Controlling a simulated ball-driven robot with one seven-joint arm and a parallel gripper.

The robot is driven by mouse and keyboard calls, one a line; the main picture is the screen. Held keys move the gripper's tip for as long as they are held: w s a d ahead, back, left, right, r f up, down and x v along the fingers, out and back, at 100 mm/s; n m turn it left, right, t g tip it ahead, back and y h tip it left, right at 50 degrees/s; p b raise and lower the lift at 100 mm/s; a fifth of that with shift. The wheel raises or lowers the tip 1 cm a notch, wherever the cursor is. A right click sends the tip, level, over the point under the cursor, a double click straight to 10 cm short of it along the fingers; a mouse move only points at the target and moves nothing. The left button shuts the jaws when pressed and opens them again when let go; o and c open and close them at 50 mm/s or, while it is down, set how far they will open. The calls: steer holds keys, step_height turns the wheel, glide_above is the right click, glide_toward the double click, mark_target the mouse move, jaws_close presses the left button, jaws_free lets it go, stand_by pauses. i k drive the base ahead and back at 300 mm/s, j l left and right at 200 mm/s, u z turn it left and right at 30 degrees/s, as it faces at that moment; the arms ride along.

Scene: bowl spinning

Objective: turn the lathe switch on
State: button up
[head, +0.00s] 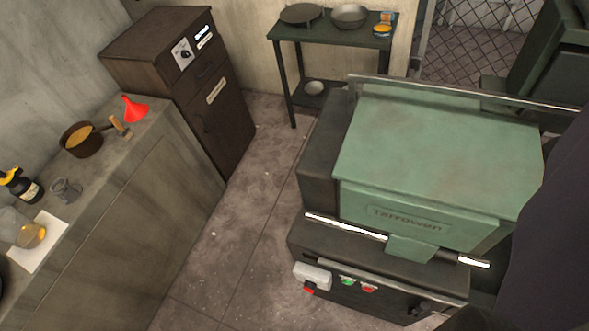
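The lathe (425,160) fills the right half of the view, with a green headstock cover lettered "Tarrowen". On the dark front panel below it, at the left end, is a pale grey box (313,275) with a small red part (309,289) at its lower edge. To its right are a green button (348,281) and a red button (369,288). A dark lever (418,310) is farther right. I cannot tell which of these is the switch, or its setting. My gripper is not in view. A large dark shape, perhaps my arm, hides the lathe's right side.
A workbench (150,190) at left holds a red funnel (135,108), a pan (82,139), bottles and jars. A dark cabinet (215,115) stands behind. A green table (335,35) with bowls is at the back. Bare floor (235,230) lies between bench and lathe.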

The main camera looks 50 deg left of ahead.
mark_target(309, 286)
steer(key=k+j, duration=0.6)
steer(key=j, duration=0.2)
steer(key=k+j, duration=0.3)
steer(key=j+u, duration=0.05)
steer(key=j, duration=0.05)
